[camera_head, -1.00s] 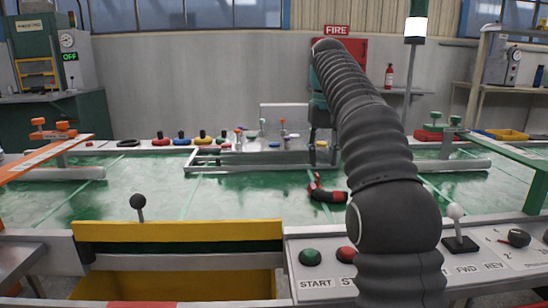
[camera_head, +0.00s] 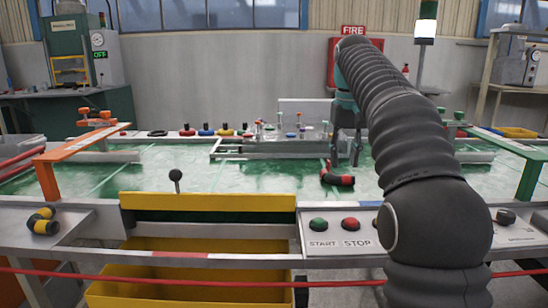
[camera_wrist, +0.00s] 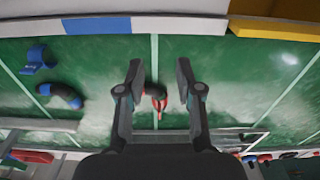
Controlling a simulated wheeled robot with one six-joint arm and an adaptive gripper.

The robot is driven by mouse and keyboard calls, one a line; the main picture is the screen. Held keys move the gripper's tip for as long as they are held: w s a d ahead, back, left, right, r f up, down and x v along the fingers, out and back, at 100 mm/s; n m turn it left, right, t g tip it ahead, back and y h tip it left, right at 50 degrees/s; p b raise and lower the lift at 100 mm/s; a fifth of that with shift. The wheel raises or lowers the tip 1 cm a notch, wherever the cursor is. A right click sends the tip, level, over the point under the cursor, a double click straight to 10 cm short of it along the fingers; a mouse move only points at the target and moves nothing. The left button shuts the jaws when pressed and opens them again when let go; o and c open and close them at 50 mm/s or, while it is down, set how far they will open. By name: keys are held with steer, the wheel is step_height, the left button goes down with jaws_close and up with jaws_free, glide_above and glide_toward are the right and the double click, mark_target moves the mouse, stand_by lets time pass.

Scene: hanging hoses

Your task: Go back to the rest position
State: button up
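My gripper (camera_head: 347,160) hangs over the green conveyor surface (camera_head: 270,180) at the end of my dark ribbed arm, in the head view. In the wrist view its two fingers (camera_wrist: 157,85) are spread apart, with nothing gripped between them. A red and black hose piece (camera_head: 340,179) lies curved on the green surface close to the gripper. Its red part (camera_wrist: 157,97) shows between the fingers in the wrist view, apparently below them and partly hidden. A blue piece (camera_wrist: 37,61) and a dark curved piece with blue (camera_wrist: 63,95) lie to the left there.
A red rail (camera_head: 200,281) crosses the foreground. A yellow bin (camera_head: 180,291) is below the front edge. A yellow and black hose piece (camera_head: 43,221) lies on the left side table. An orange gate (camera_head: 85,143) and a green gate (camera_head: 515,148) stand at the sides.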

steer(key=s+f+t, duration=0.1)
steer(key=s, duration=0.4)
steer(key=s+f+t, duration=0.1)
steer(key=s, duration=0.4)
steer(key=s+f, duration=0.2)
steer(key=s, duration=0.3)
steer(key=shift+s+f+t, duration=0.1)
steer(key=shift+s+t, duration=0.2)
steer(key=shift+t, duration=0.1)
steer(key=s+f+t, duration=0.2)
steer(key=s+f, duration=1.3)
steer(key=f, duration=0.1)
steer(key=shift+s+a+f+m, duration=0.15)
steer(key=shift+s+f+m, duration=0.15)
steer(key=shift+s, duration=0.1)
steer(key=shift+r, duration=0.1)
